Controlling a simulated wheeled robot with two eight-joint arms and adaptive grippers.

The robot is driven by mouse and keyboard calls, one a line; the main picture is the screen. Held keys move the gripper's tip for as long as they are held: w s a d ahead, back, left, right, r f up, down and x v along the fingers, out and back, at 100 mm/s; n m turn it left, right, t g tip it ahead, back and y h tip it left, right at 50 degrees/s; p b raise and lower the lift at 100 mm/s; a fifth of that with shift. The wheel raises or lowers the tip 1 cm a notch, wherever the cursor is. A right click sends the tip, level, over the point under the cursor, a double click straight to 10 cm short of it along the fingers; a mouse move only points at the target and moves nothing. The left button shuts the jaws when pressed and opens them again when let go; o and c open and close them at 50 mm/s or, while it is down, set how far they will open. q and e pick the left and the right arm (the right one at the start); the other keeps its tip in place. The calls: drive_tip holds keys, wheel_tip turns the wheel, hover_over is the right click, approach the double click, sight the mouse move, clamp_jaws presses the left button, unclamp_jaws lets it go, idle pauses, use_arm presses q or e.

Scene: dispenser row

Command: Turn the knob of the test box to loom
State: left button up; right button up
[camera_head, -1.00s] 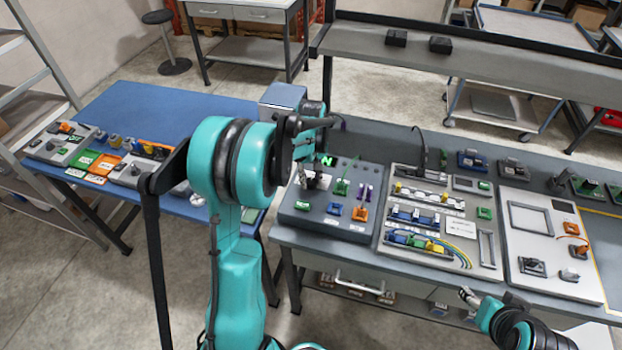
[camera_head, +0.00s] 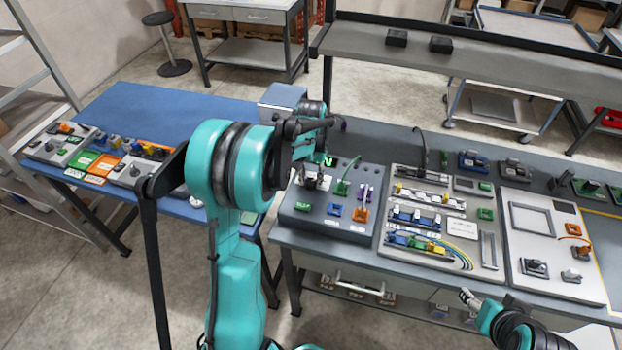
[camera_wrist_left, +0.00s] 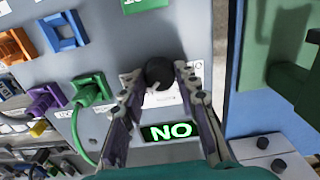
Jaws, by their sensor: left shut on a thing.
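The test box (camera_head: 300,216) is a dark grey panel with coloured sockets at the left end of the grey workbench. Its black round knob (camera_wrist_left: 159,72) shows in the left wrist view, with a pale pointer mark and a white label partly covered around it. My left gripper (camera_wrist_left: 161,82) is shut on the knob, one finger on each side. In the head view the left gripper (camera_head: 317,181) is over the box's upper left and hides the knob. My right gripper (camera_head: 468,296) is low at the bench's front, away from the box.
A green plug with a cable (camera_wrist_left: 91,90), a purple plug (camera_wrist_left: 45,98) and an orange plug (camera_wrist_left: 15,45) stand on the box near the gripper. Other panels (camera_head: 480,262) fill the bench to the right. A blue table (camera_head: 150,104) stands left.

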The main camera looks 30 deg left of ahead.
sight(311, 181)
idle(0.5)
use_arm(q)
drive_tip(key=o, duration=1.2)
drive_tip(key=shift+c, duration=0.2)
wheel_tip(311, 181, up, 12)
drive_tip(key=s+d+f+m+t+b, duration=0.1)
drive_tip(key=s+d+f+t+b, duration=0.2)
drive_tip(key=s+d, duration=0.4)
drive_tip(key=s+d+f+m+t+b, duration=0.2)
drive_tip(key=s+d, duration=0.6)
drive_tip(key=s, duration=0.4)
wheel_tip(311, 181, down, 2)
drive_tip(key=shift+d+f+t+b, duration=0.2)
drive_tip(key=shift+t+b, duration=0.4)
drive_tip(key=shift+t, duration=0.5)
